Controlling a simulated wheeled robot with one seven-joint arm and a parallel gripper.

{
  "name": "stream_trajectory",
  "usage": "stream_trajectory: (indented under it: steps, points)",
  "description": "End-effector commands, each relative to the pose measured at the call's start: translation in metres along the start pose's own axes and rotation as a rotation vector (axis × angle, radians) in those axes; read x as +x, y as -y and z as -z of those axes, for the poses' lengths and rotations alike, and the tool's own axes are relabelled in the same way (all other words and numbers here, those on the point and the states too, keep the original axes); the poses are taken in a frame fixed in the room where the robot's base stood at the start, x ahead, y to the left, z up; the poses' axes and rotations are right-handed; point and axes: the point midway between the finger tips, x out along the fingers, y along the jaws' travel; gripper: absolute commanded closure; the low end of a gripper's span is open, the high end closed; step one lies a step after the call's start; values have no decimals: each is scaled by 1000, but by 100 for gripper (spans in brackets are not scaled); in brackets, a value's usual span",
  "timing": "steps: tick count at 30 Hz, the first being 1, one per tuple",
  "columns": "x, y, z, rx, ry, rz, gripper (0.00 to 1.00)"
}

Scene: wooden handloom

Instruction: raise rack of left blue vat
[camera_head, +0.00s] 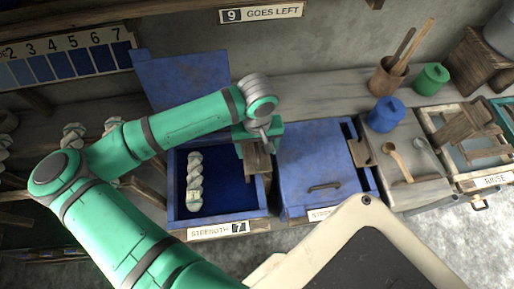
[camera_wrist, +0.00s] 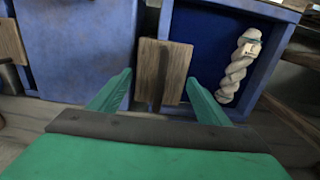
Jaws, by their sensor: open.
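The left blue vat (camera_head: 222,217) stands open, with its blue lid (camera_head: 180,78) tilted up behind it and a "STRENGTH 7" label on its front. A pale twisted skein (camera_head: 195,182) lies in its dark blue inside; it also shows in the wrist view (camera_wrist: 240,66). A wooden piece with a dark slot (camera_wrist: 178,70), seemingly the rack's handle, sits at the vat's right side (camera_head: 257,162). My gripper (camera_head: 262,140) is above this piece. In the wrist view my gripper (camera_wrist: 160,80) is open, its fingers on either side of the wood with gaps. The rest of the rack is hidden.
A second blue vat (camera_head: 318,165) with a closed lid stands just right. Further right are a blue pot (camera_head: 386,114), wooden spoons (camera_head: 398,162) and a "RINSE" tub (camera_head: 495,181). A numbered shade card (camera_head: 65,62) hangs at upper left.

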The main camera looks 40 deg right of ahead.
Motion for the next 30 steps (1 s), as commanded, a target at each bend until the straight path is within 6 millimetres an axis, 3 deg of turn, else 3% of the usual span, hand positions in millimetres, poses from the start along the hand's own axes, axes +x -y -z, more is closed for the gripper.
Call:
stream_trajectory:
  steps: [2, 11, 19, 30]
  points:
    - [0, 0, 0, 0, 0, 0, 30]
    - [0, 0, 0, 0, 0, 0, 100]
    - [-5, 0, 0, -1, -1, 0, 100]
    - [-37, 0, 1, -1, -3, 0, 100]
